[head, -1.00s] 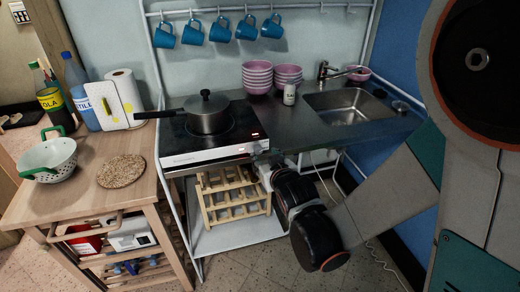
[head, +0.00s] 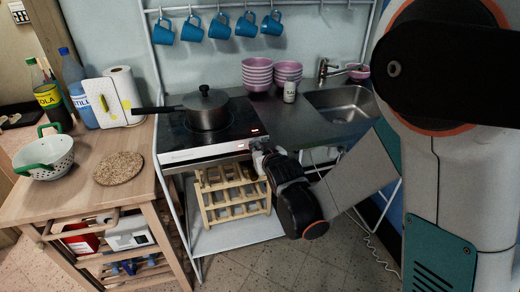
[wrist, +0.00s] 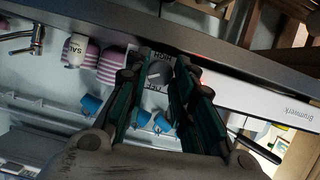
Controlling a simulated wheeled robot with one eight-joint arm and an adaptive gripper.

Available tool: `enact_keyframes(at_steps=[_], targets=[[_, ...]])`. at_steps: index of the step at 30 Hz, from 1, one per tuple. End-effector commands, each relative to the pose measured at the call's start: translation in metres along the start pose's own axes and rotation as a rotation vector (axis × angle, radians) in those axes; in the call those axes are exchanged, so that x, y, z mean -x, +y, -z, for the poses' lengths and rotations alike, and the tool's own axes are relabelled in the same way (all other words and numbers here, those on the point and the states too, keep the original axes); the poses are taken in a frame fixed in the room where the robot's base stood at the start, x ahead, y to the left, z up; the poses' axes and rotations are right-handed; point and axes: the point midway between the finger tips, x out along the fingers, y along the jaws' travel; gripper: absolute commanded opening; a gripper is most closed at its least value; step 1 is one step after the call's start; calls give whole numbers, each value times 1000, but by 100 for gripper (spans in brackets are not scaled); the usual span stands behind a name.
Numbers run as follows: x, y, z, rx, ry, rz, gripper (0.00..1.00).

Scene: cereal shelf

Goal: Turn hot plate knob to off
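The hot plate (head: 195,154) sits at the left end of the kitchen counter, with a pot (head: 206,110) on its black top and small red lights at its right. My gripper (head: 259,152) is at its front right corner, and my arm hides the knob in the head view. In the wrist view my gripper (wrist: 164,66) is open, one finger on each side of the grey knob dial (wrist: 152,88). Letters that look like HIGH and MED show upside down on the dial. I cannot tell whether the fingers touch the knob or where it points.
A wooden bottle rack (head: 232,194) stands on the shelf below the hot plate. The sink (head: 345,112) and pink bowls (head: 257,74) are to the right and behind. A wooden cart (head: 95,195) with a colander (head: 44,157) stands at left. Blue mugs (head: 220,28) hang above.

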Motion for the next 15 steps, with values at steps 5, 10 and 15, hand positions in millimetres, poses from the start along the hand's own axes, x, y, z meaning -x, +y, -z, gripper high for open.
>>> enact_keyframes(at_steps=[5, 10, 15], targets=[[0, 0, 0, 0, 0, 0, 0], [0, 0, 0, 11, 0, -4, 0], [0, -2, 0, 64, 0, -25, 0]])
